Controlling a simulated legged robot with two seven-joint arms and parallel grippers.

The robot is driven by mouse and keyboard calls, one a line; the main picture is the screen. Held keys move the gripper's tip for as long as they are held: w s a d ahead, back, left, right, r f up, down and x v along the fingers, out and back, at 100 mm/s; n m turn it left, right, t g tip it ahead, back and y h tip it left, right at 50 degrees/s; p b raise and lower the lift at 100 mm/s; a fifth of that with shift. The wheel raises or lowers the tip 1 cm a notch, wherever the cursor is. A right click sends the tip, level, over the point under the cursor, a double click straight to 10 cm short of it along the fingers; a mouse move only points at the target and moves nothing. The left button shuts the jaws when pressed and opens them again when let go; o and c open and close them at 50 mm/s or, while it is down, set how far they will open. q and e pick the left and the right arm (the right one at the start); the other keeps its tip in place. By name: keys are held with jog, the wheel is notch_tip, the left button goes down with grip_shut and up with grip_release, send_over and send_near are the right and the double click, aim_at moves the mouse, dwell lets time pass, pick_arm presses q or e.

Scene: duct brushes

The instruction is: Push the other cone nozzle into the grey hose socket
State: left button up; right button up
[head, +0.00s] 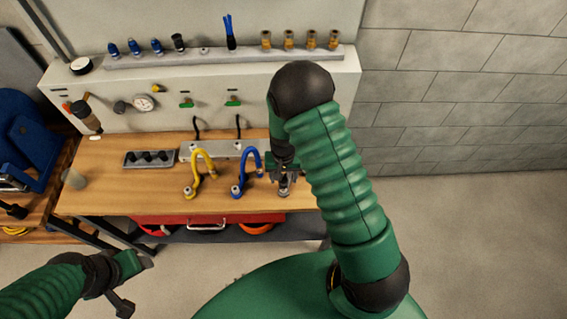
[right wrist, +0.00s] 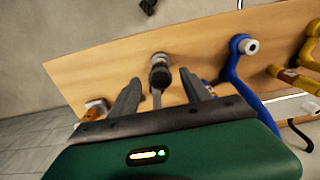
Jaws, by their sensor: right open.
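My right gripper (head: 284,178) is over the front right of the workbench, partly hidden by my own arm. In the right wrist view its two fingers (right wrist: 160,92) are apart. A dark, round-topped piece (right wrist: 159,71) with a grey stem stands between and beyond the fingertips. It looks like the grey hose end, but whether a nozzle sits in it I cannot tell. Several black cone-like pieces (head: 148,157) sit in a small dark tray (head: 128,160) at the bench's left. My left gripper (head: 128,280) hangs low at the front left, away from the bench; its jaws are unclear.
A yellow hose (head: 190,170) and a blue hose (head: 240,180) stand left of my right gripper; the blue one also shows in the right wrist view (right wrist: 235,70). A brass-coloured piece (right wrist: 96,109) lies near the left finger. A rail (head: 200,57) holds blue, black and brass fittings.

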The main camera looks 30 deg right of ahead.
notch_tip(320, 180, up, 13)
jog(key=b, duration=0.1)
dwell(0.4)
jog(key=s+a+f+n+t+b, duration=0.2)
jog(key=s+a+f+n+b, duration=0.3)
jog(key=s+b, duration=0.4)
jog(key=shift+s+a+f+n+t, duration=0.3)
jog(key=shift+a+n, duration=0.4)
jog(key=shift+a, duration=0.55)
jog(key=shift+a, duration=0.1)
jog(key=shift+w, duration=0.1)
